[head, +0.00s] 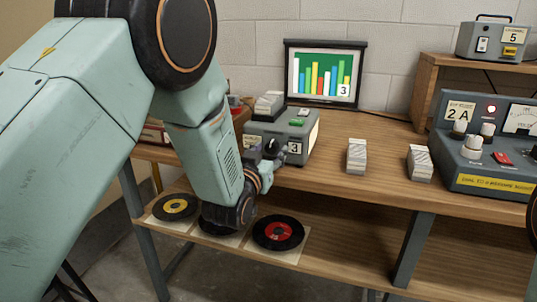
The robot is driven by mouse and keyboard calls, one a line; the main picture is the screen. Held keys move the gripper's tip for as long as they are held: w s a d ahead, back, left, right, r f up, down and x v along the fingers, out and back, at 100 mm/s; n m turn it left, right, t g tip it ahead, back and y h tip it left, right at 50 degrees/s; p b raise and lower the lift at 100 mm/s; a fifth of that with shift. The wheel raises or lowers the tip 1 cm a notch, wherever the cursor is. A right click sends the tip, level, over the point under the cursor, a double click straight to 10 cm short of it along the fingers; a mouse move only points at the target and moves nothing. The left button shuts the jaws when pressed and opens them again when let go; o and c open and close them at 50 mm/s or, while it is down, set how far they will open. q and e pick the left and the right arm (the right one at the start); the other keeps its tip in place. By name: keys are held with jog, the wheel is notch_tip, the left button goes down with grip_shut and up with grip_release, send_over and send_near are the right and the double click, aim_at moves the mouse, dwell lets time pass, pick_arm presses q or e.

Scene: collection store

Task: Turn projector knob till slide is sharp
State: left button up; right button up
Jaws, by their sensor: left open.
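The grey slide projector (297,130), labelled 3, stands on the wooden bench left of centre. Its screen (322,74) behind shows a bar-chart slide with coloured bars on green and a readable 3. At this size I cannot judge its exact sharpness. My left gripper (267,160) is open at the projector's front face, left of the 3 label. A small dark round part (271,147), perhaps the knob, shows at the fingertips. I cannot tell whether the fingers touch it. My right gripper is not in view.
Two stacks of white slides, a left one (357,156) and a right one (420,163), stand on the bench. A grey instrument (489,150) labelled 2A is at right. A box labelled 5 (493,41) sits on a wooden riser. Records, including a red-centred one (279,233), lie on the lower shelf.

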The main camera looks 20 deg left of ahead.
pick_arm(q)
jog(key=shift+w+a, duration=0.1)
jog(key=shift+w, duration=0.05)
jog(key=shift+c, duration=0.2)
grip_shut()
dwell(0.3)
